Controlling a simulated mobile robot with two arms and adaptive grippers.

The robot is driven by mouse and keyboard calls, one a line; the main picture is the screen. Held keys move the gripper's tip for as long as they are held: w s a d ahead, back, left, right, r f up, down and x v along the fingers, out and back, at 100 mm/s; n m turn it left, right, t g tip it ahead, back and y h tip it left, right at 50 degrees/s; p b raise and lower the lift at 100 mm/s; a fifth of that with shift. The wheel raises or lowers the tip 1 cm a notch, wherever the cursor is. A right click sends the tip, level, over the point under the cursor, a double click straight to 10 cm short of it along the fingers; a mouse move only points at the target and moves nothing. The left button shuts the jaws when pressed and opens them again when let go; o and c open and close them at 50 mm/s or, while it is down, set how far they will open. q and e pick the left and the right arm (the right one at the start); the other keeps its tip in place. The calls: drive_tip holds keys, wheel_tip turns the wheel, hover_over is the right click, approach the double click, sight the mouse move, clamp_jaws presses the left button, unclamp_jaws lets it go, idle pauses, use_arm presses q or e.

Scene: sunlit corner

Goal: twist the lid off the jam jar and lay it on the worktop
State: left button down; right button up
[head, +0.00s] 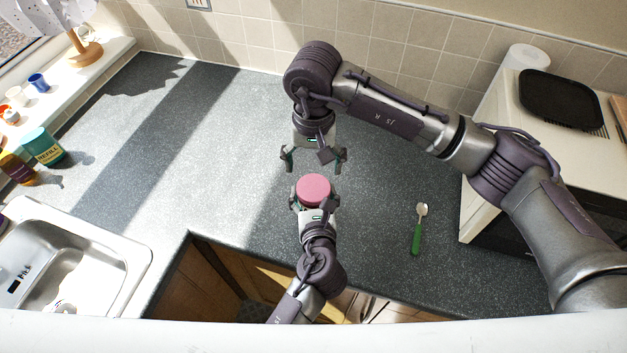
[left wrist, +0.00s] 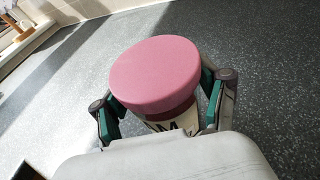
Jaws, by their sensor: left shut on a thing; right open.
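The jam jar shows its round pink lid (head: 313,189) in the head view, near the worktop's inner corner. In the left wrist view the pink lid (left wrist: 154,73) sits on the jar body (left wrist: 176,121), which has a pale label and a dark red band under the lid. My left gripper (head: 313,204) is shut on the jar body below the lid, with a finger on each side. My right gripper (head: 314,160) is open and empty, just behind the lid and apart from it. Most of the jar body is hidden from the head view. The grey speckled worktop (head: 190,150) lies around them.
A spoon with a green handle (head: 416,231) lies to the right. A sink (head: 70,262) is at the lower left, with a teal refill container (head: 42,147) behind it. A cooker with a black pan (head: 562,98) stands at the right. The worktop left of the jar is clear.

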sight(313, 187)
drive_tip(key=m, duration=0.6)
drive_tip(key=shift+m, duration=0.3)
drive_tip(key=m, duration=3.9)
drive_tip(key=shift+m, duration=0.4)
drive_tip(key=m, duration=0.5)
drive_tip(key=shift+m, duration=0.3)
drive_tip(key=shift+f+m, duration=0.3)
drive_tip(key=shift+f, duration=3.75)
